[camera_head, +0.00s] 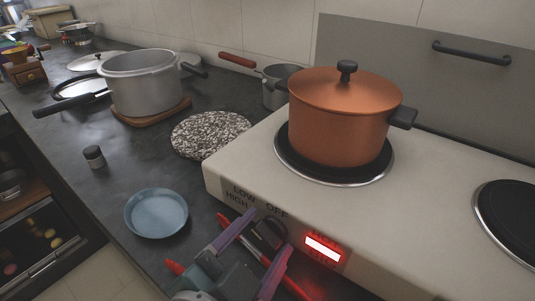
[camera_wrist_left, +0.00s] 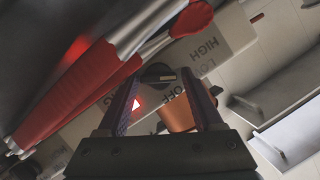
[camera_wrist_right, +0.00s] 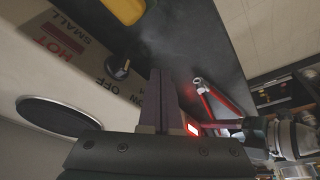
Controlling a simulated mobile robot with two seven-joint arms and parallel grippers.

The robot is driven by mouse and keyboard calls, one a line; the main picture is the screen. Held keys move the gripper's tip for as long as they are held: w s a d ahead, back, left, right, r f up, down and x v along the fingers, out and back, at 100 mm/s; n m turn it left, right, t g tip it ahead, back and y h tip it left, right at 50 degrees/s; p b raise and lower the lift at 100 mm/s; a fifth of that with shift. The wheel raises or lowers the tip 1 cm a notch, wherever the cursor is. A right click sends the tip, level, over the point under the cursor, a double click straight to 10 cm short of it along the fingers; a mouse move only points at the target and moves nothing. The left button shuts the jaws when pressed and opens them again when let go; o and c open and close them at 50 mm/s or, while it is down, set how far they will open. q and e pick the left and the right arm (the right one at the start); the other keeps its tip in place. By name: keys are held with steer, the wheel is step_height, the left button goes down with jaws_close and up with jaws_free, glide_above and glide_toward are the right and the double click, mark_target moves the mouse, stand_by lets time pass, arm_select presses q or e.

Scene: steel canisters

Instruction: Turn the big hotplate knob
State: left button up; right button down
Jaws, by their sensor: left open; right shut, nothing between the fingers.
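The big hotplate knob (camera_head: 268,235) is round and black, on the front panel of the cream hotplate (camera_head: 440,210), by the LOW, OFF and HIGH lettering. My left gripper (camera_head: 266,230) is open with its purple fingers around or just before the knob; contact cannot be told. The left wrist view shows the knob (camera_wrist_left: 157,74) between and beyond the fingertips, with a pale bar across its face. My right gripper (camera_wrist_right: 167,98) is shut and empty, and shows only in the right wrist view. Another dark knob (camera_wrist_right: 117,67) near SMALL and OFF lettering lies beyond it.
A copper pot (camera_head: 340,125) stands on the hotplate's left burner. A lit red sign (camera_head: 323,249) is beside the big knob. Red-handled tongs (camera_wrist_left: 75,95) lie close to my left gripper. A blue plate (camera_head: 156,213) and a speckled round board (camera_head: 210,135) are left of the hotplate.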

arm_select(q)
steer(key=shift+s, duration=0.2)
steer(key=shift+c, duration=0.4)
arm_select(e)
steer(key=shift+s, duration=0.25)
arm_select(q)
jaws_close()
arm_select(e)
steer(key=shift+a, duration=0.15)
steer(key=shift+r, duration=0.15)
arm_select(q)
steer(key=shift+a+r+n+g+p, duration=0.1)
steer(key=shift+n+g+p, duration=0.3)
steer(key=shift+n+p, duration=0.15)
arm_select(e)
steer(key=shift+r, duration=0.35)
arm_select(q)
steer(key=shift+w+n+h+p, duration=0.1)
steer(key=shift+n+h+p, duration=0.25)
steer(key=shift+h, duration=0.05)
arm_select(e)
steer(key=shift+r, duration=0.3)
arm_select(q)
steer(key=shift+n+g+h, duration=0.3)
steer(key=shift+n, duration=0.2)
steer(key=shift+a+n+g+h, duration=0.1)
steer(key=shift+n+g+h, duration=0.25)
steer(key=shift+n, duration=0.35)
